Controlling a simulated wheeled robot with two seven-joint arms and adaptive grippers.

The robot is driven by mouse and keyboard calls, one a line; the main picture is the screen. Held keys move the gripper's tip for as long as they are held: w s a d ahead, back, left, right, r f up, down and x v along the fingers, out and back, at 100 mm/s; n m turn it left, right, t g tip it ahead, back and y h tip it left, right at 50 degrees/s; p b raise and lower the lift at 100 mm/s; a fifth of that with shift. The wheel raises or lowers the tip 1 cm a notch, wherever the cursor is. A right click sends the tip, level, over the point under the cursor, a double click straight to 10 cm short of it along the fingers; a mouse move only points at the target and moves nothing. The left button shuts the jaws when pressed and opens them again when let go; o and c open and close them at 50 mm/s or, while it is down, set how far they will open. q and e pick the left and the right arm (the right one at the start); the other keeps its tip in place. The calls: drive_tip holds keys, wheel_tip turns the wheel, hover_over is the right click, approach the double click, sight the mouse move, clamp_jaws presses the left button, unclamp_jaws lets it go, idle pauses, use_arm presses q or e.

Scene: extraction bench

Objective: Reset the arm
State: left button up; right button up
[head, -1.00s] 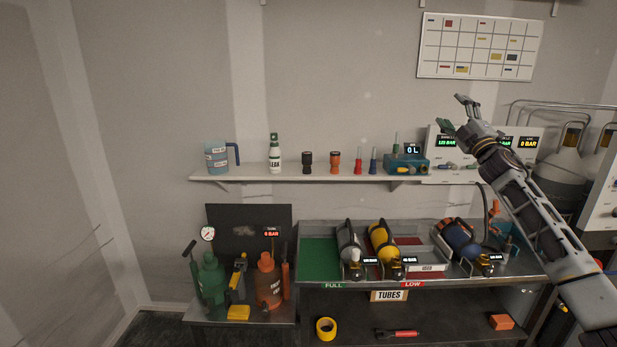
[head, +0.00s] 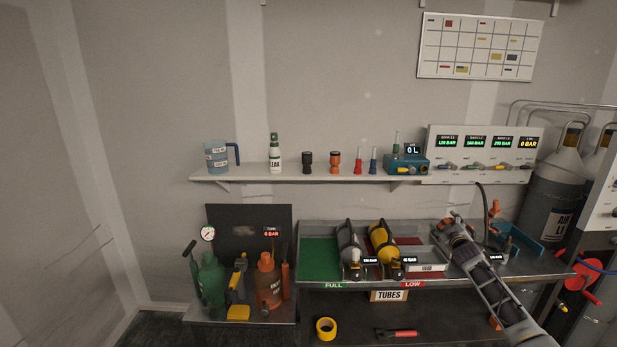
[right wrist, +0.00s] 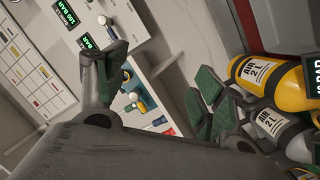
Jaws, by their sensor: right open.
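My right arm comes in from the lower right in the head view. Its gripper (head: 453,221) is over the right part of the bench and hides most of what lies behind it there. In the right wrist view the fingers of the right gripper (right wrist: 162,85) stand apart with green pads, and nothing is held between them. A yellow cylinder (right wrist: 272,78) and a grey cylinder (right wrist: 277,126) labelled AIR 2L lie to the right of the fingers in that view. My left gripper is not in view.
The metal bench (head: 425,283) holds the yellow cylinder (head: 381,240) and grey cylinder (head: 347,240) left of my arm. The wall shelf (head: 255,174) carries a jug, a spray bottle and small tools. A gauge panel (head: 487,150) is above. The green area (head: 318,258) is bare.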

drive_tip(key=s+a+f+m+g, duration=0.1)
drive_tip(key=s+f, duration=0.1)
drive_tip(key=f, duration=0.6)
drive_tip(key=s+f+g, duration=0.1)
drive_tip(key=s+f, duration=0.1)
drive_tip(key=f, duration=0.5)
drive_tip(key=s+a+f+m+g+y, duration=0.1)
drive_tip(key=s+a+f+g, duration=0.15)
drive_tip(key=s+f, duration=0.75)
drive_tip(key=s+a+f+g, duration=0.2)
drive_tip(key=s+a+f, duration=0.3)
drive_tip(key=f, duration=0.9)
drive_tip(key=s+a+f+m+g+y, duration=0.1)
drive_tip(key=s+a+f+g, duration=0.1)
drive_tip(key=s+f, duration=0.85)
drive_tip(key=s+a+f+g, duration=0.2)
drive_tip(key=s+a+f, duration=0.4)
drive_tip(key=s, duration=0.7)
drive_tip(key=s+a+f+g+y, duration=0.1)
drive_tip(key=s+a+f+g, duration=0.15)
drive_tip(key=s+f, duration=0.75)
drive_tip(key=s+a+f+g, duration=0.1)
drive_tip(key=s+a+f, duration=0.4)
drive_tip(key=s, duration=1)
drive_tip(key=s+a+f+g, duration=0.1)
drive_tip(key=s, duration=1.2)
drive_tip(key=shift+s+a+f+m, duration=0.15)
drive_tip(key=shift+s+a+m, duration=0.1)
drive_tip(key=shift+s+m, duration=0.15)
